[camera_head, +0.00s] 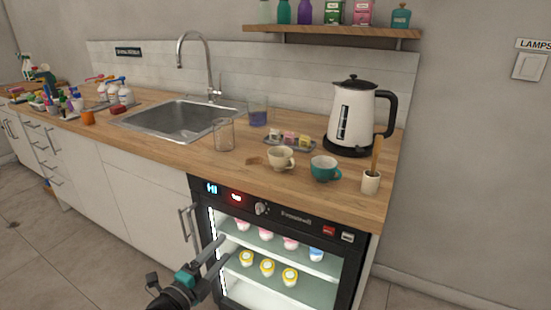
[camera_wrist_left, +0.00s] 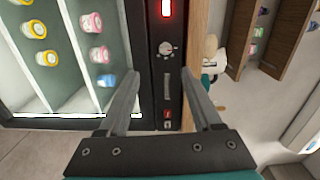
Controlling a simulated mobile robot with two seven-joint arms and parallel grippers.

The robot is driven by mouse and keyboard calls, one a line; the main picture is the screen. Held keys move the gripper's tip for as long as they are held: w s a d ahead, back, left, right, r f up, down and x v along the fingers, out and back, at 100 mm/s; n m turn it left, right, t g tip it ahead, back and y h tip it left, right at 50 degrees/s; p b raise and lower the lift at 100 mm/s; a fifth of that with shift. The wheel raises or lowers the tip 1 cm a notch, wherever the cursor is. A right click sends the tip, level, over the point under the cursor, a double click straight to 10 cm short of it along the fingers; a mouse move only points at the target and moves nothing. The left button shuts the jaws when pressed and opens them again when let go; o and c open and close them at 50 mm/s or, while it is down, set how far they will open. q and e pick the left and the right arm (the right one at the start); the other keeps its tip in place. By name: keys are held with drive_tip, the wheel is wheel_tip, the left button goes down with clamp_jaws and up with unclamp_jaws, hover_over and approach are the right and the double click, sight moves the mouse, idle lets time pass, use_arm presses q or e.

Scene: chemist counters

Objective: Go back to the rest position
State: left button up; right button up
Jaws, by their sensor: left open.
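My left gripper (camera_head: 216,254) is open and empty in the head view, in front of the lit warming cabinet (camera_head: 291,216) under the counter. In the left wrist view its two fingers (camera_wrist_left: 163,98) stand apart, with the cabinet's black control panel (camera_wrist_left: 168,60) behind them. No object is between the fingers. My right gripper is in neither view.
The cabinet front is lit, with bottles with yellow tops (camera_head: 267,267) and pink tops on its shelves. The wooden counter (camera_head: 232,183) above carries a kettle (camera_head: 351,116), a white cup (camera_head: 281,159), a teal cup (camera_head: 325,169) and a glass beaker (camera_head: 223,135). Floor shows at lower left.

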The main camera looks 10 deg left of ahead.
use_arm(q)
drive_tip(key=s+a+f+n+g+y, duration=0.25)
drive_tip(key=s+f+n, duration=0.4)
drive_tip(key=f, duration=0.55)
drive_tip(key=s+a+f+n+g+y, duration=0.25)
drive_tip(key=s+f+n+g, duration=0.35)
drive_tip(key=f, duration=0.7)
drive_tip(key=s+f+n+g, duration=0.2)
drive_tip(key=s+f, duration=0.2)
drive_tip(key=s, duration=0.5)
drive_tip(key=s+d+f+n+g+y, duration=0.1)
drive_tip(key=s+f, duration=0.4)
drive_tip(key=s, duration=0.5)
drive_tip(key=s+f+n+g, duration=0.3)
drive_tip(key=s+f, duration=0.2)
drive_tip(key=s, duration=0.5)
drive_tip(key=shift+s+d+f+n+y, duration=0.25)
drive_tip(key=shift+n+y, duration=0.05)
drive_tip(key=shift+n, duration=0.05)
